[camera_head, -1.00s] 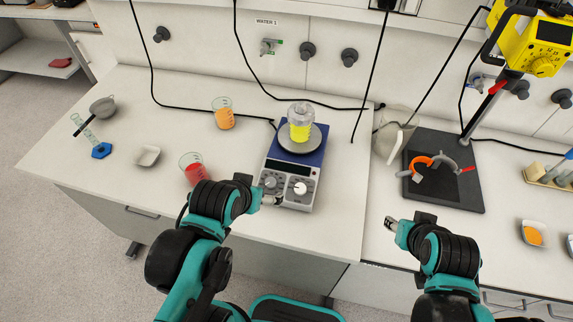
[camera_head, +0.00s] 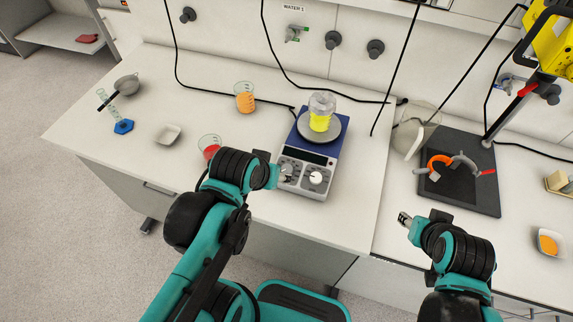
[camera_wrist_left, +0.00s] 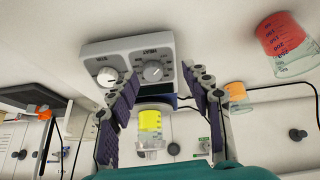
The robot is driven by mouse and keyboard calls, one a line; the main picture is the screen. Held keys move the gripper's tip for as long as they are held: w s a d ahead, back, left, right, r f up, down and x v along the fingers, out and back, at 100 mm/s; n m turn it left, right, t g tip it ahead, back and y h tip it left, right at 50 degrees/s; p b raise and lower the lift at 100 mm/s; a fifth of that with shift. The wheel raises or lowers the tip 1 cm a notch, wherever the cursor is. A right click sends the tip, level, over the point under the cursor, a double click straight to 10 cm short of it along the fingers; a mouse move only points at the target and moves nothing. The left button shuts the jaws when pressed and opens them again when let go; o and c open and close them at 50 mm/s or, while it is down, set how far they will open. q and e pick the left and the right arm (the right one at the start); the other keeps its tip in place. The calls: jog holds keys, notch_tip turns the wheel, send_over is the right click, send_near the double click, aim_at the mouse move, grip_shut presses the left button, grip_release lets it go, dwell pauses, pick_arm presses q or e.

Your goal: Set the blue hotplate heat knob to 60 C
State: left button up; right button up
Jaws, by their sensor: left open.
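The blue hotplate (camera_head: 330,151) stands on the bench with a beaker of yellow liquid (camera_head: 320,112) on its round plate. Its grey front panel has two knobs. The heat knob (camera_wrist_left: 153,72), under the HEAT label, is grey; the other knob (camera_head: 316,177) is white. My left gripper (camera_head: 284,174) is at the panel's left side and partly covers the heat knob in the head view. In the left wrist view its open fingers (camera_wrist_left: 157,88) stand either side of the heat knob, with no visible grip. The dial setting is too small to read. My right gripper (camera_head: 404,219) is away from the hotplate.
A beaker of red liquid (camera_head: 209,146) stands left of the hotplate, close to my left arm. An orange beaker (camera_head: 244,97) is farther back. A white dish (camera_head: 168,134) lies to the left. A dark stand base (camera_head: 460,190) is to the right. Cables cross the back.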

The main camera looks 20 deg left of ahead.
aim_at(287, 167)
pick_arm(q)
jog(key=w+r+n+g+p, duration=0.1)
jog(key=w+n, duration=0.1)
jog(key=w+r+n+g+h+p, duration=0.1)
jog(key=g, duration=0.1)
jog(key=w+r+n+g+p, duration=0.1)
jog(key=w+r+n+g, duration=0.1)
jog(key=shift+w+n, duration=0.3)
jog(key=shift+w, duration=0.05)
jog(key=f+b, duration=0.1)
jog(key=f, duration=0.4)
jog(key=d+f+b, duration=0.1)
jog(key=f, duration=0.2)
jog(key=shift+w+d+b, duration=0.1)
jog(key=shift+w+b, duration=0.2)
jog(key=shift+w, duration=0.1)
jog(key=shift+r, duration=0.1)
grip_shut()
